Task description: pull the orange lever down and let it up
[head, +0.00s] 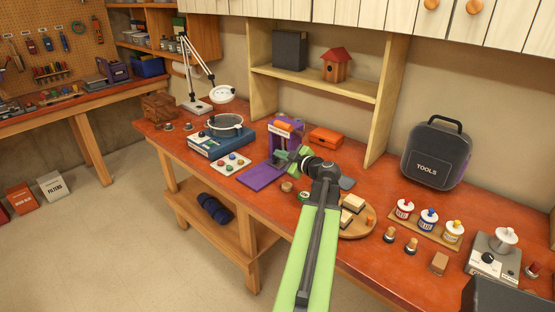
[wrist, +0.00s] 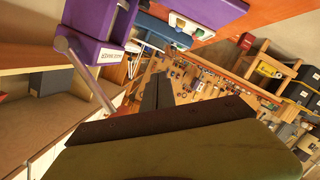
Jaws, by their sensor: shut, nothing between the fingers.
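A purple stand (head: 271,144) with a flat purple base plate and a pale label stands on the red-brown bench in the head view. An orange piece (head: 283,127), which looks like the lever's grip, shows at its top. My gripper (head: 281,161) is close to the front right of the stand and partly covers it. In the wrist view the purple stand (wrist: 92,22) is at the upper left, turned, with a grey rod beside it. My shut fingers (wrist: 157,92) point past it and hold nothing. No contact with the lever is visible.
An orange box (head: 326,138) is behind right. A round wooden board (head: 357,226) with blocks lies to the right, near my arm.

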